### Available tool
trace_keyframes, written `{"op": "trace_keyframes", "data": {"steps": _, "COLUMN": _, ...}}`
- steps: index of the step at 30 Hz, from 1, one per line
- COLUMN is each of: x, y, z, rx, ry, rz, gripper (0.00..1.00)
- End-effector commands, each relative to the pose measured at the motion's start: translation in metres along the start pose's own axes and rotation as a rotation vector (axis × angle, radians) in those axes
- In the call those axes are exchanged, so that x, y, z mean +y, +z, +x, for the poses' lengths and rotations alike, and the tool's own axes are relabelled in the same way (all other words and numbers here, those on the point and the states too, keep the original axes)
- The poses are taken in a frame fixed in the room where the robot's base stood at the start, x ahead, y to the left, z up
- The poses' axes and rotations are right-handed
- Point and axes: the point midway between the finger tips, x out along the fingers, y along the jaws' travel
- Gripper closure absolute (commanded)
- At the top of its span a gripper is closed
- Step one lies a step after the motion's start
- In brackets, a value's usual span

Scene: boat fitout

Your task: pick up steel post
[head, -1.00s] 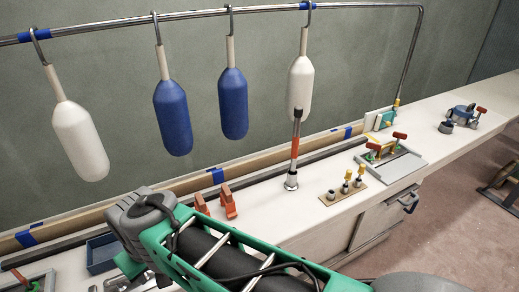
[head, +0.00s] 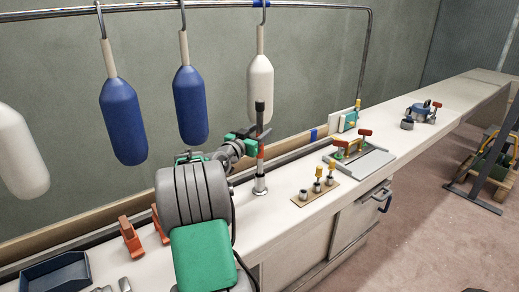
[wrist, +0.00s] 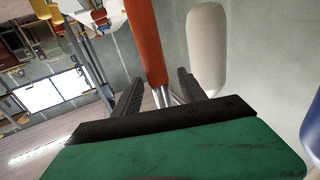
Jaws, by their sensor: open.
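The steel post (head: 261,181) stands upright on the bench, with a flared metal foot, an orange-red band and a dark top. My gripper (head: 255,138) is at the post's upper half, by the orange band, and hides part of it. In the wrist view the post (wrist: 148,40) runs between the two open fingers of my gripper (wrist: 160,90), its orange band towards the top and bare steel near the palm. The fingers are apart, one at each side of the post in the picture. I cannot tell how deep the post sits between them.
A white float (head: 260,88) hangs close behind the post, with blue floats (head: 190,105) to its left. A wooden board (head: 316,190) with yellow-topped pieces lies right of the post. Orange clamps (head: 131,240) stand to the left. A grey tray (head: 365,163) sits further right.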

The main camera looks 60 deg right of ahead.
Motion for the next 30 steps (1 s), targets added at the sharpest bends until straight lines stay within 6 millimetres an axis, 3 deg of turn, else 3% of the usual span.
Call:
{"op": "trace_keyframes", "data": {"steps": 5, "x": 0.001, "y": 0.001, "z": 0.030, "rx": -0.002, "ry": 0.001, "rz": 0.000, "gripper": 0.51}}
{"op": "trace_keyframes", "data": {"steps": 12, "x": 0.000, "y": 0.001, "z": 0.034, "rx": -0.002, "ry": -0.001, "rz": -0.002, "gripper": 0.51}}
{"op": "trace_keyframes", "data": {"steps": 30, "x": 0.000, "y": 0.001, "z": 0.034, "rx": -0.002, "ry": -0.002, "rz": -0.002, "gripper": 0.99}}
